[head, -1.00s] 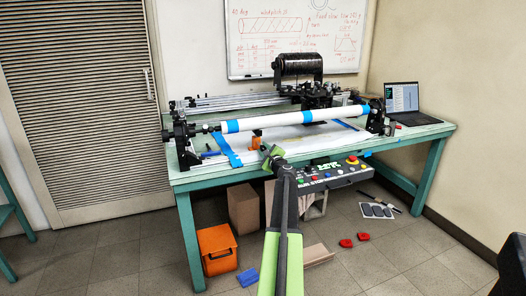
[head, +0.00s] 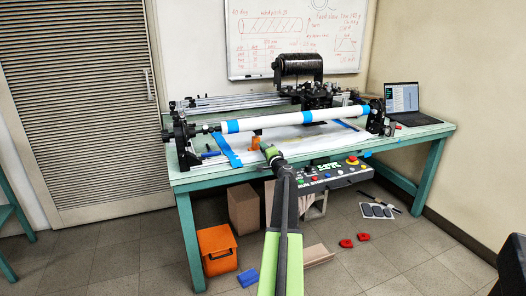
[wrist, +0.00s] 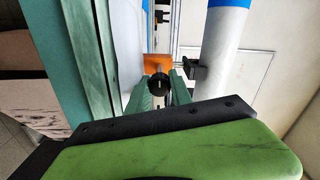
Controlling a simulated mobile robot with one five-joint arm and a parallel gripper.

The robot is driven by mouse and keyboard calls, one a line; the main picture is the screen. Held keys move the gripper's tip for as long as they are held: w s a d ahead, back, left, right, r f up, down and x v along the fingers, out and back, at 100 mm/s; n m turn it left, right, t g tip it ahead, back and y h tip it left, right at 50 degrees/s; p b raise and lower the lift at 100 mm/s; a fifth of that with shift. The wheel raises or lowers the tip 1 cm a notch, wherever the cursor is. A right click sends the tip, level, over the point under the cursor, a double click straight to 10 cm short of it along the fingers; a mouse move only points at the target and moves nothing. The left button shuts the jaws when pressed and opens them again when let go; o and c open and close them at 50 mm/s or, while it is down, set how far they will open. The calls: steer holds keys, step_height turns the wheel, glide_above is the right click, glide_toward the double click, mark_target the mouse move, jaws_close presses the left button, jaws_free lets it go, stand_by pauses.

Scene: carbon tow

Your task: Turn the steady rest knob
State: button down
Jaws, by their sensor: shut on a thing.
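The steady rest is a small orange block on the table's front part, below the white tube; it shows in the head view (head: 255,143) and in the wrist view (wrist: 156,62). Its black round knob (wrist: 158,85) has a white mark line, upright in the wrist picture. My gripper (wrist: 158,92) has its two green fingers on either side of the knob and is shut on it. In the head view my gripper (head: 271,153) is at the table's front edge, just right of the orange block, and the knob is hidden there.
The white tube (head: 290,119) with blue bands spans the green table (head: 186,180) above the steady rest. A control box (head: 335,176) with coloured buttons hangs at the front edge, right of my arm. A laptop (head: 403,100) stands at the right end.

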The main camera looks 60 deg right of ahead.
steer(key=shift+n, duration=1)
steer(key=c, duration=1.2)
jaws_free()
steer(key=shift+o, duration=0.3)
steer(key=shift+a, duration=0.1)
